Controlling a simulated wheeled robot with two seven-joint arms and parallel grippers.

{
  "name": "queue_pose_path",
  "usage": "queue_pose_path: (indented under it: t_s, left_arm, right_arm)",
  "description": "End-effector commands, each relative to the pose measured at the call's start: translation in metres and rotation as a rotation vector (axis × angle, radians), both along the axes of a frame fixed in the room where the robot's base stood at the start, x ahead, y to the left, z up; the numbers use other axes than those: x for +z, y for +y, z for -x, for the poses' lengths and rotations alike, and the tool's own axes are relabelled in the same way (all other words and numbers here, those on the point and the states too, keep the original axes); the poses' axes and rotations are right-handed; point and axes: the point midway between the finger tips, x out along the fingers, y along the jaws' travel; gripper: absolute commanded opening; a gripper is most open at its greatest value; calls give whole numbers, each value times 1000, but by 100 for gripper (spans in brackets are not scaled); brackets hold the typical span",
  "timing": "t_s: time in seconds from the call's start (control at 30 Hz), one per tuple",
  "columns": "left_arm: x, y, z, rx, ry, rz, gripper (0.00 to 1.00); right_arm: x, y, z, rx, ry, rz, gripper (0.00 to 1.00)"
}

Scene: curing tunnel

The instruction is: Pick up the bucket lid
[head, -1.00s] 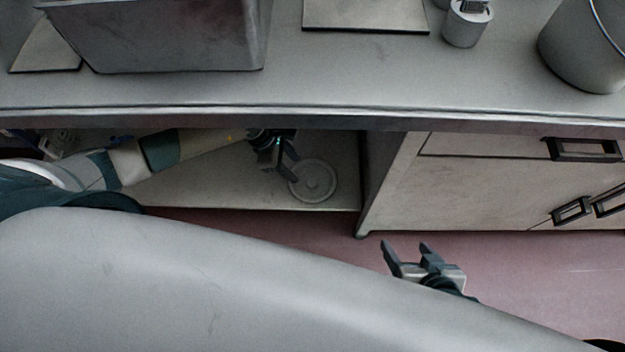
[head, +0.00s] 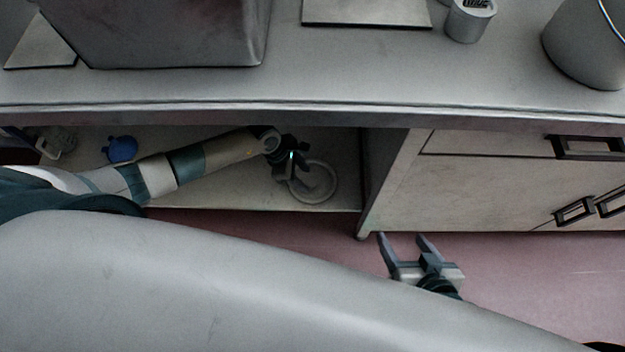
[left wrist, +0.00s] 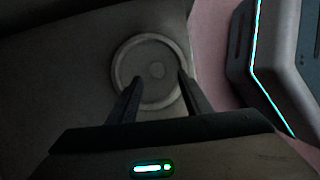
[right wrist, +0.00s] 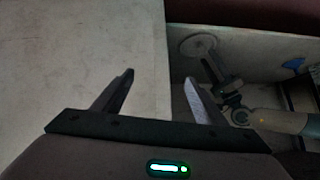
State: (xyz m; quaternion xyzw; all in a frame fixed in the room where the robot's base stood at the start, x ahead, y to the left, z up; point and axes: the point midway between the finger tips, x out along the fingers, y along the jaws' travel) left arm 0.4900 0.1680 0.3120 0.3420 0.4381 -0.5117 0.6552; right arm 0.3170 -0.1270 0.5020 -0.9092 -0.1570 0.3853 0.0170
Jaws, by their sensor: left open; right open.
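The bucket lid (head: 326,190) is a round, pale grey disc with a raised rim, lying on the shelf under the counter. My left gripper (head: 298,176) reaches into the shelf space and is over the lid's left part, hiding some of it. In the left wrist view the lid (left wrist: 150,62) lies ahead, with the open fingers of my left gripper (left wrist: 159,82) at either side of its near part; I cannot tell if they touch it. The lid also shows in the right wrist view (right wrist: 192,43). My right gripper (head: 402,242) is open and empty in front of the cabinet.
The shelf (head: 230,192) has the counter (head: 350,75) above it and a drawer cabinet (head: 480,185) to its right. A blue object (head: 120,149) lies further left on the shelf. On the counter stand a large bin (head: 165,30), a small cylinder (head: 468,22) and a bucket (head: 585,50).

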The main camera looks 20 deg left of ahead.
Motion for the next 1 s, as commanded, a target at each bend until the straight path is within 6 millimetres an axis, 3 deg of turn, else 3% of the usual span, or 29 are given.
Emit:
queue_pose_path:
  t_s: [0.43, 1.0]
  left_arm:
    - [-40, -17, -11, 1, 0, 0, 45]
    - [-43, -19, -11, 0, 0, 1, 45]
  right_arm:
    - [29, 17, -29, -6, -220, -59, 66]
    - [33, 18, -32, -6, -243, -64, 66]
